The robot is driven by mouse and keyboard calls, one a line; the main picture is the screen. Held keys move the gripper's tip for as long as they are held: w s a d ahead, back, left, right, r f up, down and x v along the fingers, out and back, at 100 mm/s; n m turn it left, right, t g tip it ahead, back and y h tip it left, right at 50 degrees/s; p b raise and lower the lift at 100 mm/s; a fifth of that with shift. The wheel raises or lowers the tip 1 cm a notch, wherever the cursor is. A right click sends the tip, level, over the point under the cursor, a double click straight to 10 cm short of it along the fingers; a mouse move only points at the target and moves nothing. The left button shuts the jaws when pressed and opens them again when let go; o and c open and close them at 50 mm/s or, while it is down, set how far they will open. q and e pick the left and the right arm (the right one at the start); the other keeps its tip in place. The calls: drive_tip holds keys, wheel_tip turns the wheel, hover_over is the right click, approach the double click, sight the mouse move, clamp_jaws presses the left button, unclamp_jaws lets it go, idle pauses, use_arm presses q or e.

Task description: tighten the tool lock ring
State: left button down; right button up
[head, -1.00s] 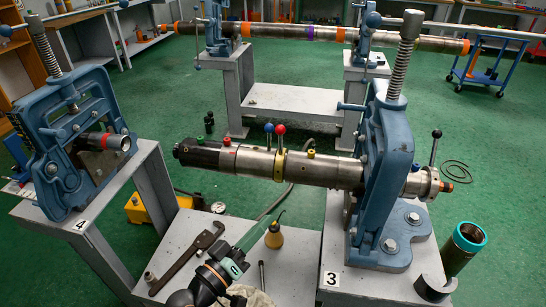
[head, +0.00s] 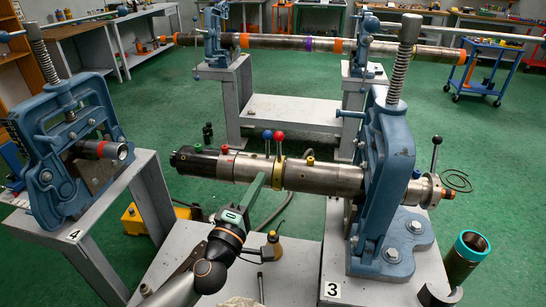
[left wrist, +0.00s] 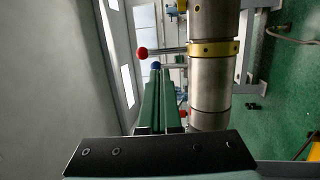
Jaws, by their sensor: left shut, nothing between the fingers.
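The tool is a long steel cylinder (head: 335,179) clamped level in the blue vise marked 3 (head: 393,175). A brass-coloured ring (head: 279,174) sits around it, with a blue-knobbed lever (head: 267,134) and a red-knobbed lever (head: 279,136) pointing up. In the left wrist view the ring (left wrist: 214,48) shows with the red knob (left wrist: 142,53) and the blue knob (left wrist: 156,66). My left gripper (head: 261,178) is shut and empty, its green fingers rising to the near side of the tool, just left of the ring. Its tips (left wrist: 158,78) appear close to the blue knob; contact is unclear. My right gripper is out of view.
Another collar with a black-knobbed lever (head: 435,150) is at the tool's right end. A second blue vise (head: 70,150) stands left. On the grey bench are an oil can (head: 272,247) and a wrench partly behind my arm. A teal-rimmed pipe (head: 466,258) stands right.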

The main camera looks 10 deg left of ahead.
sight(278, 148)
use_arm(q)
drive_tip(key=b+x, duration=0.1)
drive_tip(key=x, duration=0.7)
drive_tip(key=shift+w+d+r, duration=0.1)
drive_tip(key=shift+w+d, duration=0.1)
drive_tip(key=shift+w, duration=0.15)
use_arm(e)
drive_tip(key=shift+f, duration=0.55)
use_arm(q)
drive_tip(key=shift+w+r, duration=0.1)
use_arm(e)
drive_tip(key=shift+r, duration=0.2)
